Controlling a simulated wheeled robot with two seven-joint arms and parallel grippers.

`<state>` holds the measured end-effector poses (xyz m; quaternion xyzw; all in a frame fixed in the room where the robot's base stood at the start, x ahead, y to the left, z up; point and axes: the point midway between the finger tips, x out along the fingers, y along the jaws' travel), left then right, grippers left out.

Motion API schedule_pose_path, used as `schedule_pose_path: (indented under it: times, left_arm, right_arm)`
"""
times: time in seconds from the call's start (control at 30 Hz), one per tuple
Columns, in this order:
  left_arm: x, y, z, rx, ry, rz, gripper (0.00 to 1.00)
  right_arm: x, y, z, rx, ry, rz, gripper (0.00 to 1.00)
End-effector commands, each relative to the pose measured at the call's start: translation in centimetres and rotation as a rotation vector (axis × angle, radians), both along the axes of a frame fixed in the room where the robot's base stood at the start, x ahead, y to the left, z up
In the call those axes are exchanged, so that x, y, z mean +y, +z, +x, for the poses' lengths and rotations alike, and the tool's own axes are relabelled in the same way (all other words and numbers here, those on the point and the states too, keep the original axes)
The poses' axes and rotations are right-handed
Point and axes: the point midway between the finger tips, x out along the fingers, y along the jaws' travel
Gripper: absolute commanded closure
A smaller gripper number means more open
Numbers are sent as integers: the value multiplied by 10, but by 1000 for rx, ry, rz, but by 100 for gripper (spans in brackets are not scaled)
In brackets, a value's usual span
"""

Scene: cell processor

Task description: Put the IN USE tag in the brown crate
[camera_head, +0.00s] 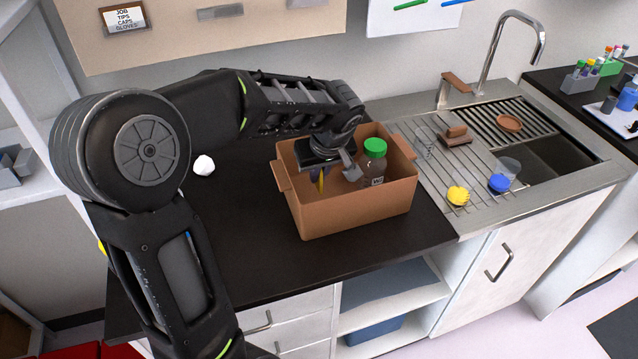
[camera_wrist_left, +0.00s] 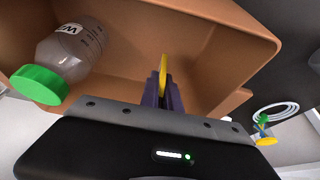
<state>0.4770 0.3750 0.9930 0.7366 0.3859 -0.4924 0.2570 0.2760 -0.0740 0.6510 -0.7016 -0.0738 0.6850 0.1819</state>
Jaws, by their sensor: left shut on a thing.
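The brown crate (camera_head: 352,217) stands on the dark counter. My left gripper (camera_head: 321,180) reaches down into the crate's left part, and its jaws are shut on a thin yellow thing, seen nearly edge-on, which looks like the IN USE tag (camera_wrist_left: 162,64). No lettering on it can be read. In the left wrist view the gripper (camera_wrist_left: 161,92) holds it upright inside the crate (camera_wrist_left: 215,65). I cannot tell whether it touches the crate's floor. My right gripper is not in view.
A bottle with a green cap (camera_head: 375,148) stands in the crate, right of my left gripper. A white crumpled ball (camera_head: 204,165) lies on the counter at left. The sink drainboard (camera_head: 440,190) to the right holds a yellow item (camera_head: 458,195) and a blue-capped container (camera_head: 500,182).

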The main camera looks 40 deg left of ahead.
Motion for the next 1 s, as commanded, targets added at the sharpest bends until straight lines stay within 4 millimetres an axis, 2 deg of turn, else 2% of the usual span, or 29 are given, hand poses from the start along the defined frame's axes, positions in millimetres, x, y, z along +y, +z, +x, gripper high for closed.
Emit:
schedule_pose_path:
  times: [0.17, 0.43, 0.83, 0.87, 1.0]
  left_arm:
    - [0, -4, -1, 3, 0, 0, 100]
    - [0, -36, -1, 2, -1, -1, 100]
    - [0, -42, 0, 0, -1, -1, 100]
    - [0, -41, 0, 0, -1, -1, 93]
    - [0, -40, 0, 0, -1, -1, 82]
  right_arm:
    - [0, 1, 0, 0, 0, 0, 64]
    - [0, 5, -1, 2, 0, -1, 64]
    - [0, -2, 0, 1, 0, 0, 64]
    - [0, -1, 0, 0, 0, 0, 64]
    - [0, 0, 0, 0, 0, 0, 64]
